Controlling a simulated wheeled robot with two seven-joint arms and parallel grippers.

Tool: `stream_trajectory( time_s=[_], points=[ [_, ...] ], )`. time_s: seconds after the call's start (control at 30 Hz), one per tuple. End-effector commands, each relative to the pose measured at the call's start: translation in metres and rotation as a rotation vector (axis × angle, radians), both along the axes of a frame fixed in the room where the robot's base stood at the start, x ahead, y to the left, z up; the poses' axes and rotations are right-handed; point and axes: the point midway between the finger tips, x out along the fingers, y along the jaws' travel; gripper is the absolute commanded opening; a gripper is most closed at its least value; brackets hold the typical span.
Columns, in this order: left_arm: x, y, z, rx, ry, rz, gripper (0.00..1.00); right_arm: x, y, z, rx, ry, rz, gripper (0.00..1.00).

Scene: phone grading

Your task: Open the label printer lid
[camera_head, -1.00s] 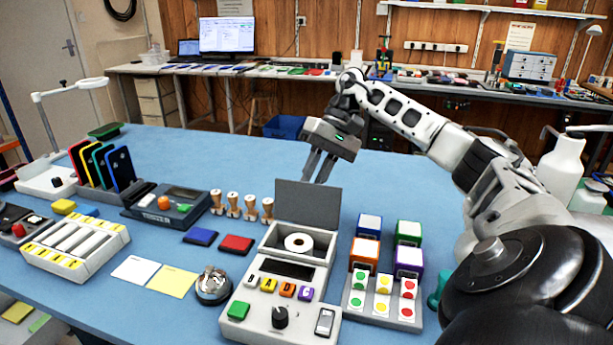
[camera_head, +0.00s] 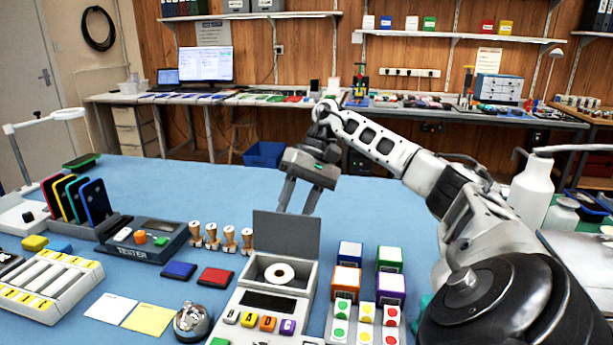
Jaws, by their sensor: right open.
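The label printer (camera_head: 264,327) stands at the front middle of the table. Its grey lid (camera_head: 286,235) stands raised, roughly upright, at the back of its bay. A white label roll (camera_head: 279,273) shows in the open bay. My right gripper (camera_head: 297,212) is just behind the lid, fingers pointing down and spread apart, with nothing between them. The lid's top edge hides the fingertips, so I cannot tell whether they touch it. My left gripper is not in view.
Wooden stamps (camera_head: 229,239) stand left of the lid. Coloured boxes (camera_head: 347,283) stand on the right. Blue and red pads (camera_head: 215,277) and a bell (camera_head: 192,321) lie left of the printer. The blue table (camera_head: 230,180) is clear behind the printer.

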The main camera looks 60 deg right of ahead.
Motion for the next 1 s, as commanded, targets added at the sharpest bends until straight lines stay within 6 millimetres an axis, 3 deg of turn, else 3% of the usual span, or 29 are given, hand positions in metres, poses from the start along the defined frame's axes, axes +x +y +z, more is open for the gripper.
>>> stream_trajectory(
  time_s=[0.23, 0.4, 0.6, 0.67, 1.0],
  points=[
    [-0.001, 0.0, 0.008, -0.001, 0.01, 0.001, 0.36, -0.002, -0.027, 0.047, 0.004, -0.009, -0.004, 0.41],
    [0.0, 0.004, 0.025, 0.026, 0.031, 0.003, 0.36, -0.005, -0.05, 0.087, 0.001, -0.001, -0.005, 0.41],
    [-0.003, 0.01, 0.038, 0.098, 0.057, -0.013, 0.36, -0.008, -0.071, 0.119, 0.0, 0.0, -0.005, 0.41],
    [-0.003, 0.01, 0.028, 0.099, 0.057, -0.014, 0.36, -0.008, -0.072, 0.111, -0.001, 0.0, 0.0, 0.41],
    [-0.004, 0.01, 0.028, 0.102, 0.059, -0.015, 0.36, -0.009, -0.082, 0.125, -0.003, 0.001, 0.0, 0.41]
  ],
)
